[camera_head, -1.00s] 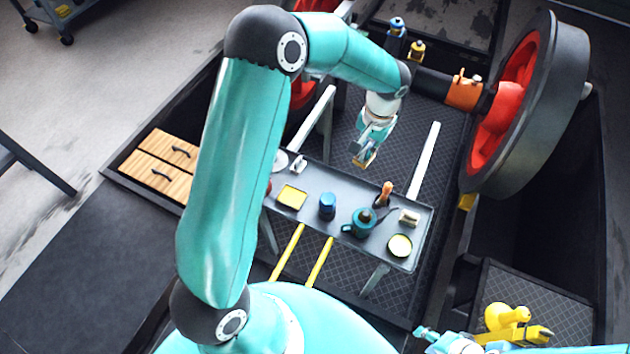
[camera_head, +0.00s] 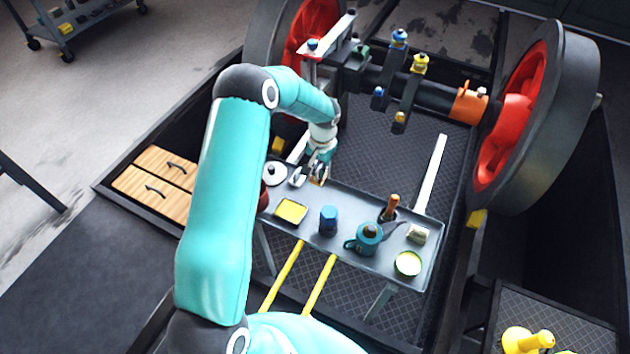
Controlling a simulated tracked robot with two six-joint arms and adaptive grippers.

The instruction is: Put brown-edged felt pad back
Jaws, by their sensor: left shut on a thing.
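My left gripper (camera_head: 319,172) is over the far left end of the grey tray shelf (camera_head: 340,263). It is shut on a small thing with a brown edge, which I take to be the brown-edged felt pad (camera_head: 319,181). The fingers hide most of it. I cannot tell whether it touches the shelf. A small white piece (camera_head: 298,178) and a white round disc (camera_head: 275,173) are just left of the gripper. My right gripper is out of view.
The shelf also holds a yellow square dish (camera_head: 291,211), a blue jar (camera_head: 328,220), a teal oil can (camera_head: 368,238), a wooden-handled tool (camera_head: 390,208), a pale block (camera_head: 418,233) and a round yellow-green tin (camera_head: 408,263). A wheel axle (camera_head: 430,95) lies beyond.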

